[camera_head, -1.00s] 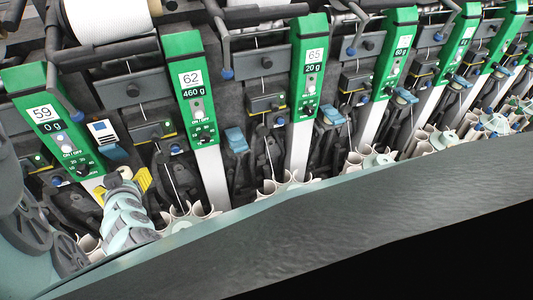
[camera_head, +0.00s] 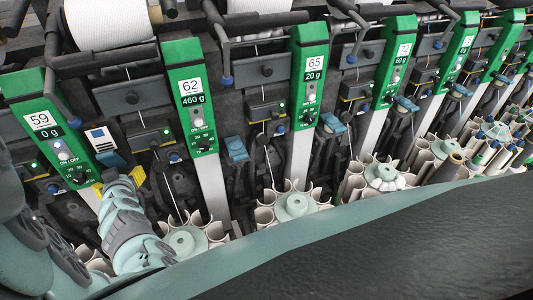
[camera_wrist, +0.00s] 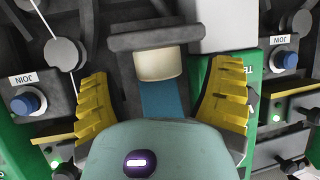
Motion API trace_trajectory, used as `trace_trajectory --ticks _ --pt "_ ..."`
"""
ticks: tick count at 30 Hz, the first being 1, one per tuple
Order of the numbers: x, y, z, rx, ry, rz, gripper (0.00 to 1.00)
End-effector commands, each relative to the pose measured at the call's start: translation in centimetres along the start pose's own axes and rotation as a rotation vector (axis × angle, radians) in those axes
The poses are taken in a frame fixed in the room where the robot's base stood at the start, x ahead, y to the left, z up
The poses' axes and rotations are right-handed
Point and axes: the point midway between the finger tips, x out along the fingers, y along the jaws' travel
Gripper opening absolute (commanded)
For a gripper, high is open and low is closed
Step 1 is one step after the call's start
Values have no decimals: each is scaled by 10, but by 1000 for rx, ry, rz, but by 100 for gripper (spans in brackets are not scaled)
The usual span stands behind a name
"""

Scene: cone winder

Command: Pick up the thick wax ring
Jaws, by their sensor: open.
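A short cream cylinder (camera_wrist: 157,64), which looks like the thick wax ring, sits under a dark grey plate in the wrist view. A blue lever (camera_wrist: 163,101) is just below it. My gripper (camera_wrist: 173,76) has its yellow fingers spread wide, one on each side of the cylinder, with clear gaps and nothing held. In the head view my gripper (camera_head: 118,180) is at the lower part of unit 59, close to a blue lever (camera_head: 110,158). I cannot make out the ring in the head view.
Green unit panels, such as 62 (camera_head: 190,95), line the machine. In the wrist view, blue JOIN buttons (camera_wrist: 28,102) and a green panel (camera_wrist: 252,85) flank my fingers. Cream cup clusters (camera_head: 265,215) stand below the units. White yarn cones (camera_head: 108,22) are above.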

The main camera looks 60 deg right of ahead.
Motion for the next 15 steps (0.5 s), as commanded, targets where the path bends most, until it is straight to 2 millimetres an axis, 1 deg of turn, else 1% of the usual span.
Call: trace_trajectory --ticks 1,4,12,15 --pt "5 -1 2 -1 -3 0 79" --pt "9 0 2 0 -4 1 79" --pt "10 -1 1 0 -3 -1 80" --pt "10 -1 1 0 -3 -1 70"
